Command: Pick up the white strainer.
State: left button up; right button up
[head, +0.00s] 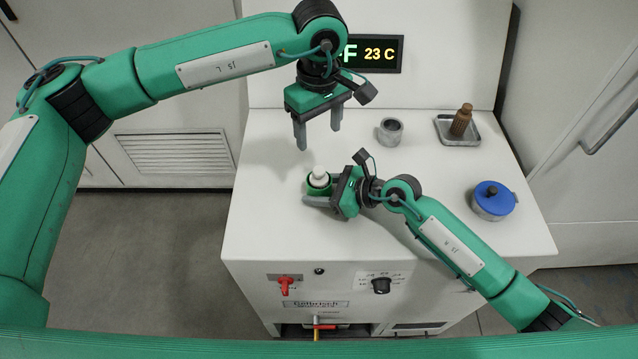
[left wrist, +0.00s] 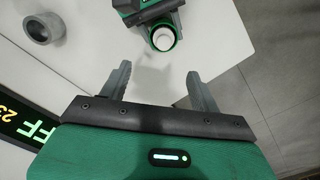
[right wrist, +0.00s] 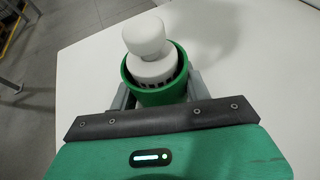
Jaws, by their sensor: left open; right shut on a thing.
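The white strainer (right wrist: 148,50) sits upright in a green cup (right wrist: 158,94), its rounded white knob sticking up above the rim. In the head view the strainer (head: 319,174) and the green cup (head: 318,189) are near the left front of the white worktop. My right gripper (head: 322,195) is shut on the green cup, one finger on each side. My left gripper (head: 318,143) is open and empty, above and behind the cup, fingers pointing down. In the left wrist view the strainer (left wrist: 163,40) shows beyond the open fingers.
A grey cup (head: 390,131) stands at the back. To its right a metal tray (head: 470,138) holds a brown ridged object (head: 461,119). A blue-lidded pot (head: 491,198) stands at the right. A display (head: 379,54) is on the back panel. The front worktop middle is clear.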

pick_arm(q)
send_over(319, 170)
jog(key=f, duration=0.4)
jog(key=w+f, duration=0.1)
jog(key=f, duration=0.1)
jog(key=shift+f, duration=0.1)
jog(key=f, duration=0.2)
jog(key=s+f, duration=0.1)
jog(key=f, duration=0.2)
jog(key=shift+f, duration=0.1)
jog(key=c, duration=1.4)
jog(key=shift+o, duration=0.2)
notch_tip(319, 170, up, 10)
jog(key=shift+r, duration=0.1)
pick_arm(e)
jog(key=o, duration=1)
jog(key=shift+o, duration=0.2)
jog(key=v, duration=1.2)
